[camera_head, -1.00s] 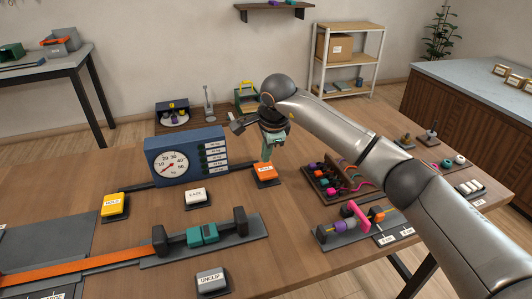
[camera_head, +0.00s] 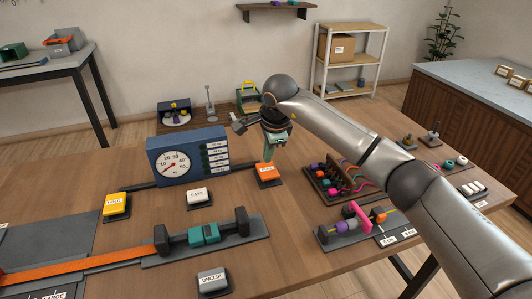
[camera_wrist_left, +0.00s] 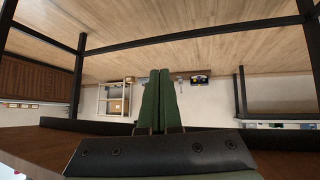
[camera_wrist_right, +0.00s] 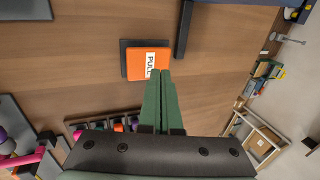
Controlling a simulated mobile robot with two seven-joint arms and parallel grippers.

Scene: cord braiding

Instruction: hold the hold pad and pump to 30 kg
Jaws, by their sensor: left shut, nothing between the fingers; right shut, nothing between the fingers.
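The yellow hold pad (camera_head: 115,203) sits on a dark base at the left of the table, with no gripper near it. The orange pad (camera_head: 266,174), whose label begins "PU", sits right of the blue gauge box (camera_head: 188,141). It also shows in the right wrist view (camera_wrist_right: 138,62). The dial's red needle (camera_head: 168,168) points low and left, near the scale's low end. My right gripper (camera_head: 269,159) is shut and empty, fingers down just above the orange pad; I cannot tell whether they touch. My left gripper (camera_wrist_left: 159,72) is shut and empty, outside the head view.
A white pad (camera_head: 199,197) and a grey UNCLIP pad (camera_head: 212,281) lie in front of the gauge. A clamp fixture with a teal block (camera_head: 204,233) and an orange strap (camera_head: 80,265) occupies the front left. A rack of coloured spools (camera_head: 335,180) stands at right.

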